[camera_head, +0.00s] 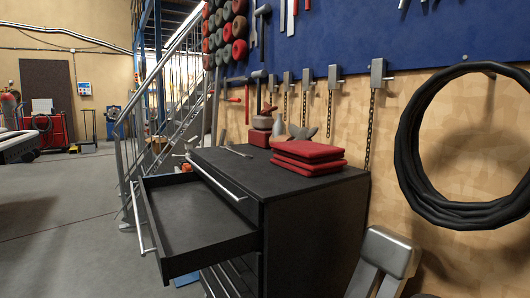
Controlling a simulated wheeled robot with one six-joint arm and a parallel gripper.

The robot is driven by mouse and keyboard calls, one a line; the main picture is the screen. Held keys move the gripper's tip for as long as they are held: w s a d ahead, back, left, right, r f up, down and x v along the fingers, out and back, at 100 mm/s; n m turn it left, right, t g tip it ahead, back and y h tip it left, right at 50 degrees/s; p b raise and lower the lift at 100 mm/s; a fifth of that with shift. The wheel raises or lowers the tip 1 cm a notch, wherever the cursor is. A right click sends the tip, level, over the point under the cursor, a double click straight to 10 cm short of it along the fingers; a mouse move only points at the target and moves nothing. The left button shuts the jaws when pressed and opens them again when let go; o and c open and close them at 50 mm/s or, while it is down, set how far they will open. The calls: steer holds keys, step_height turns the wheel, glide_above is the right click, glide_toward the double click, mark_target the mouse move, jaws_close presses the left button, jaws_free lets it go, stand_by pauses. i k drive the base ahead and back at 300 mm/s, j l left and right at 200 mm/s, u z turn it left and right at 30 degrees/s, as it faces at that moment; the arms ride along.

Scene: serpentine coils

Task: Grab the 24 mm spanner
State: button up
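A thin metal tool (236,151) that looks like a spanner lies flat on the black top of a tool cabinet (315,220), near its far left edge. Its size marking is too small to read, so I cannot tell whether it is the 24 mm one. My gripper does not show in this view.
Folded red cloths (308,155) lie on the cabinet top. A coil of black hose (465,150) hangs on the right wall. A grey metal object (388,255) stands right of the cabinet. Metal stairs (165,90) rise behind. The floor at left (60,220) is open.

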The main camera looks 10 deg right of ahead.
mark_target(246, 157)
steer(key=i+j+z, duration=0.2)
steer(key=z, duration=0.15)
steer(key=i+j+z, duration=0.45)
steer(key=i+j, duration=0.15)
steer(key=i+j+z, duration=0.15)
steer(key=j, duration=0.35)
steer(key=i+j+z, duration=0.1)
steer(key=i+j, duration=0.25)
steer(key=i+j+z, duration=0.1)
steer(key=j, duration=0.35)
steer(key=i+j, duration=0.2)
steer(key=j, duration=0.15)
steer(key=i+j, duration=0.2)
steer(key=j, duration=0.15)
steer(key=i+j, duration=0.15)
steer(key=j, duration=0.25)
steer(key=i+j, duration=0.2)
steer(key=j, duration=0.15)
steer(key=i+j, duration=0.2)
steer(key=j, duration=0.15)
steer(key=i+j, duration=0.2)
steer(key=j, duration=0.15)
steer(key=z, duration=0.05)
